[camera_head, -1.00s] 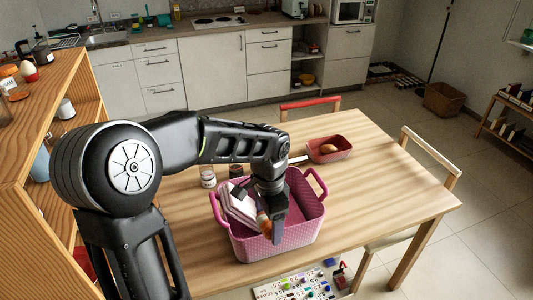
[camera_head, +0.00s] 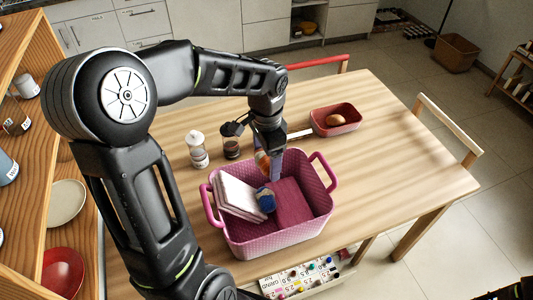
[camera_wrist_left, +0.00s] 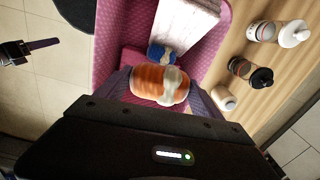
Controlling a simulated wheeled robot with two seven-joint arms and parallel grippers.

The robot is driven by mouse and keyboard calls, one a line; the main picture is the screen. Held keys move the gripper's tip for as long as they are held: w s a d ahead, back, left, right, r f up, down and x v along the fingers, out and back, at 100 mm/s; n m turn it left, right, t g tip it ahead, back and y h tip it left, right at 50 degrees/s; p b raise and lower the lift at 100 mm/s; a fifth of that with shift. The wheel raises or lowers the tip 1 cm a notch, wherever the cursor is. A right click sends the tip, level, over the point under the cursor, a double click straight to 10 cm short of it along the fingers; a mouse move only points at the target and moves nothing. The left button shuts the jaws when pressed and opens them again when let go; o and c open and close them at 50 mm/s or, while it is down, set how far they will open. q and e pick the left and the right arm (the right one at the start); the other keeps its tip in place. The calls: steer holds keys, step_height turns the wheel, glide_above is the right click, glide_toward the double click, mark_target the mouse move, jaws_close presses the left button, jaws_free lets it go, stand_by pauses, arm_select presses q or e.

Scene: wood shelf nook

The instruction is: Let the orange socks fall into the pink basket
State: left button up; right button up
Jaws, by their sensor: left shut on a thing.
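The orange socks (camera_wrist_left: 155,82), a rolled ball with a pale band, are held between the fingers of my left gripper (camera_head: 268,165). In the head view the socks (camera_head: 262,161) show only partly beside the fingers. They are over the back part of the pink basket (camera_head: 270,236); I cannot tell their exact height. The basket stands on the table with a handle at each end. It holds a folded pale striped cloth (camera_head: 240,197), a blue rolled pair (camera_head: 265,200) and a dark red folded cloth (camera_head: 293,203). My right gripper (camera_wrist_left: 45,44) seems to show at the left of the left wrist view.
A white-capped jar (camera_head: 197,152) and a dark-topped jar (camera_head: 231,147) stand behind the basket. A red dish (camera_head: 336,121) with a brown item lies farther back. A wooden shelf (camera_head: 28,190) is at the left. The table's right side is clear.

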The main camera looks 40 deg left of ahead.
arm_select(q)
steer(key=shift+f, duration=0.1)
step_height(320, 180, down, 6)
steer(key=b, duration=0.4)
steer(key=shift+b, duration=0.3)
steer(key=o, duration=1.4)
step_height(320, 180, up, 8)
steer(key=shift+b, duration=0.45)
